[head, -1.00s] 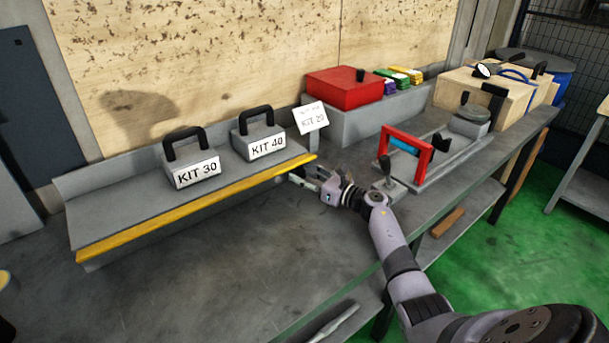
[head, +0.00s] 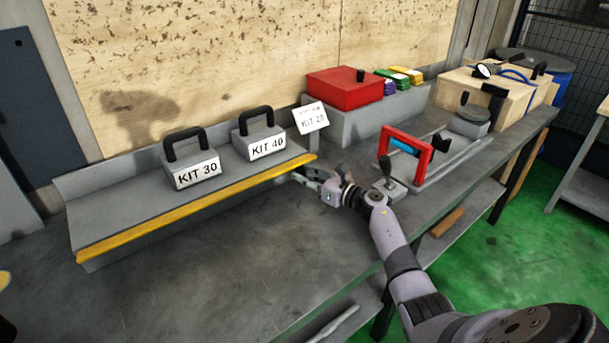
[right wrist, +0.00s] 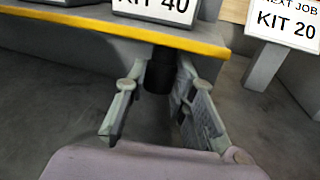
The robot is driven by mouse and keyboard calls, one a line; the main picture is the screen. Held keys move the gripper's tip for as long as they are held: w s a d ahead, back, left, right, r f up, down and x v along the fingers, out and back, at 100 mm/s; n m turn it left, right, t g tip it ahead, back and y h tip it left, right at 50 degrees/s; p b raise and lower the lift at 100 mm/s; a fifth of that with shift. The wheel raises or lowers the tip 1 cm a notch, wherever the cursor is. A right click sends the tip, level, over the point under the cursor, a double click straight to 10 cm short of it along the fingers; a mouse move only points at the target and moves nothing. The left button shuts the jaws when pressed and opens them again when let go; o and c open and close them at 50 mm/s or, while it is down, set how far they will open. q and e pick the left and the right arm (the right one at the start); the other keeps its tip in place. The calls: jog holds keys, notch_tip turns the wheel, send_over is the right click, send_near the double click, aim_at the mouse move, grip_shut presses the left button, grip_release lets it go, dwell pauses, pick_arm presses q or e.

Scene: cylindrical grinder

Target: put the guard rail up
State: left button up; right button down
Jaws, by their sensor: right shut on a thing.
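A long yellow bar (head: 200,202), which I take for the guard rail, runs along the front edge of a grey sloped shelf (head: 80,213). A short black grip (right wrist: 158,72) sits under the bar near its right end. My right gripper (head: 303,176) is at that end, just below the yellow bar. In the right wrist view its fingers (right wrist: 161,80) are on both sides of the black grip, shut on it. The grip is mostly hidden by the fingers in the head view. My left gripper is out of view.
Kit 30 (head: 194,172) and kit 40 (head: 262,144) stand on the shelf behind the bar. A KIT 20 sign (head: 311,118) stands at its right. A red-framed fixture (head: 425,155) is right of my arm. The bench front (head: 200,290) is clear.

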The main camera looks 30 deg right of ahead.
aim_at(303, 161)
notch_tip(303, 161, up, 4)
jog(key=g+p, duration=0.2)
jog(key=p, duration=0.3)
jog(key=m+g+h+p, duration=0.1)
jog(key=g+p, duration=0.1)
jog(key=p, duration=0.3)
jog(key=g+p, duration=0.2)
jog(key=p, duration=0.4)
jog(key=shift+s+d+r+g+h, duration=0.15)
jog(key=shift+r+g+h, duration=0.1)
jog(key=shift+g+h, duration=0.15)
jog(key=shift+r+g+p, duration=0.1)
jog(key=shift+g+p, duration=0.3)
jog(key=shift+m+g, duration=0.3)
jog(key=shift+g, duration=0.1)
jog(key=shift+w+g, duration=0.25)
jog(key=shift+g, duration=0.15)
jog(key=g+b, duration=0.2)
jog(key=b, duration=0.2)
jog(key=r+g+b, duration=0.1)
jog(key=b, duration=0.4)
jog(key=shift+w+m+g+h+b, duration=0.3)
jog(key=shift+w+m+g+h, duration=0.1)
jog(key=shift+w+r+g+b, duration=0.1)
jog(key=shift+r+g+b, duration=0.25)
jog(key=shift+b, duration=0.75)
jog(key=shift+r, duration=0.1)
